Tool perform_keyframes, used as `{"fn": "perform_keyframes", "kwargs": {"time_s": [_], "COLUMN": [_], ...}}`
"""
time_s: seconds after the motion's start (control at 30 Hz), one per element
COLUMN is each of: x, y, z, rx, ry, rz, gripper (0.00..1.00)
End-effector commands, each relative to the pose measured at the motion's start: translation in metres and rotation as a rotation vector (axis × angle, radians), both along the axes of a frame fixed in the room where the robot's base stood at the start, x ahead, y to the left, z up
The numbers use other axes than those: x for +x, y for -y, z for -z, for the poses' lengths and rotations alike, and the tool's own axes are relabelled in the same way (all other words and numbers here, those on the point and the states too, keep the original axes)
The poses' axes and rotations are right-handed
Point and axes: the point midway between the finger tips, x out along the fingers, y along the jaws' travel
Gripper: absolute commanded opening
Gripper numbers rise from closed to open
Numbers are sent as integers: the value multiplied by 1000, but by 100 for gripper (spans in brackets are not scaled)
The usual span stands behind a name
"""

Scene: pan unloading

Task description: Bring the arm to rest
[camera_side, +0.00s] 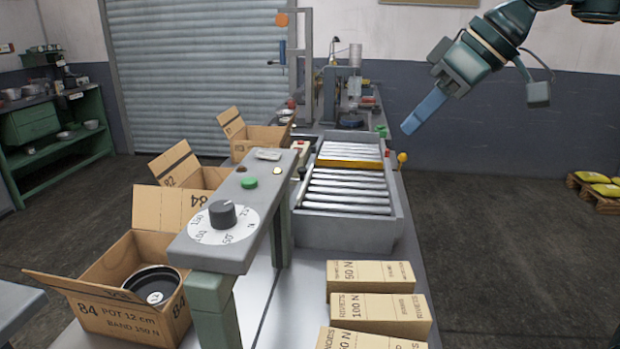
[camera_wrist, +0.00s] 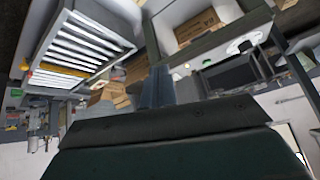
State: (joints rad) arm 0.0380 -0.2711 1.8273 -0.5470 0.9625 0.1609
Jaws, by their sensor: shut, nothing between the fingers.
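My gripper (camera_side: 411,127) is in the upper right of the side view, with its blue fingers pointing down and to the left. The fingers are closed together and hold nothing. They are in the air, apart from the roller conveyor (camera_side: 398,227), which stands below and to the left. In the wrist view the fingers (camera_wrist: 158,72) show at the centre, above the dark gripper body. An open carton marked 84 (camera_side: 115,322) stands at the lower left of the side view. A dark round pan (camera_side: 152,282) lies inside it.
A grey panel (camera_side: 228,240) with a dial and a green button (camera_side: 249,183) stands beside the conveyor. Two more open cartons stand behind, one marked 82 (camera_side: 175,163). Rivet boxes (camera_side: 375,306) sit at the front. A pallet (camera_side: 597,196) with yellow bags lies at the right. The floor between is clear.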

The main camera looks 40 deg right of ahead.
Motion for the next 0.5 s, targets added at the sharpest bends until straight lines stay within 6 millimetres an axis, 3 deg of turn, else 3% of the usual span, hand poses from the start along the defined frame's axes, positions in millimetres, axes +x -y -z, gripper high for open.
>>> {"fn": "perform_keyframes", "kwargs": {"time_s": [0.5], "x": [-116], "y": [54], "z": [101], "rx": [-65], "ry": [-74], "rz": [273], "gripper": [0]}}
